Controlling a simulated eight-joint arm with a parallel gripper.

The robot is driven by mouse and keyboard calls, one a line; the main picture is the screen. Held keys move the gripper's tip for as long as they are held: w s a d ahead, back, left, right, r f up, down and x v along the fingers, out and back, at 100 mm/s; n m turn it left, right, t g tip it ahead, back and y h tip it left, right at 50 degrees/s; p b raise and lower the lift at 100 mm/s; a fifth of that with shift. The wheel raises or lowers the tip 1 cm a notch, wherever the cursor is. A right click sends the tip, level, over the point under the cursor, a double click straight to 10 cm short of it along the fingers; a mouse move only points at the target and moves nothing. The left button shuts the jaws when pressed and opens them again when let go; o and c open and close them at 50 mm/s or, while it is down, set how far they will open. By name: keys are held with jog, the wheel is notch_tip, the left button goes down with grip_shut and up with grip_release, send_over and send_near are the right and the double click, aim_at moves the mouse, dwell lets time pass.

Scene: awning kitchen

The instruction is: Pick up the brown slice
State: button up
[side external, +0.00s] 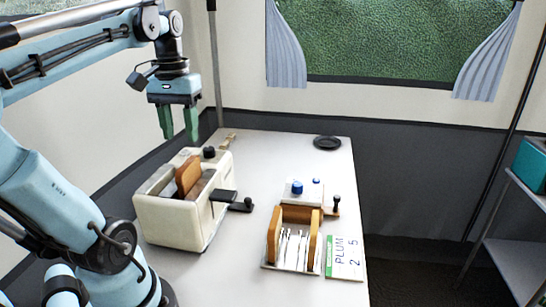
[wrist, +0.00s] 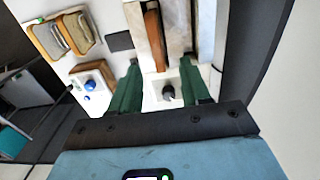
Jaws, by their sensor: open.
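The brown slice (side external: 188,176) stands upright in a slot of the cream toaster (side external: 175,222), its upper part showing above the top; its lower part is hidden in the slot. In the wrist view the brown slice (wrist: 155,36) shows as a narrow brown strip between the pale walls of the toaster (wrist: 179,28). My gripper (side external: 181,138) is open and empty, with green fingers pointing down, above the far end of the toaster and apart from the slice. In the wrist view my gripper (wrist: 161,63) has its fingers spread, and the slice lies beyond the tips.
A rack (side external: 273,238) with wooden sides stands right of the toaster, beside a card (side external: 345,257) reading "PLUM 2 5". A white box with blue knobs (side external: 297,188) is behind the rack. A black disc (side external: 327,143) lies at the back. The toaster's dark lever (side external: 223,196) sticks out rightward.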

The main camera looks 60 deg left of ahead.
aim_at(187, 163)
jog(key=shift+w+d+f, duration=0.1)
jog(key=shift+d+f, duration=0.05)
jog(key=shift+f, duration=2.1)
jog(key=shift+w+d+f, duration=0.1)
jog(key=shift+f, duration=2.1)
jog(key=c, duration=0.8)
jog(key=shift+r, duration=0.15)
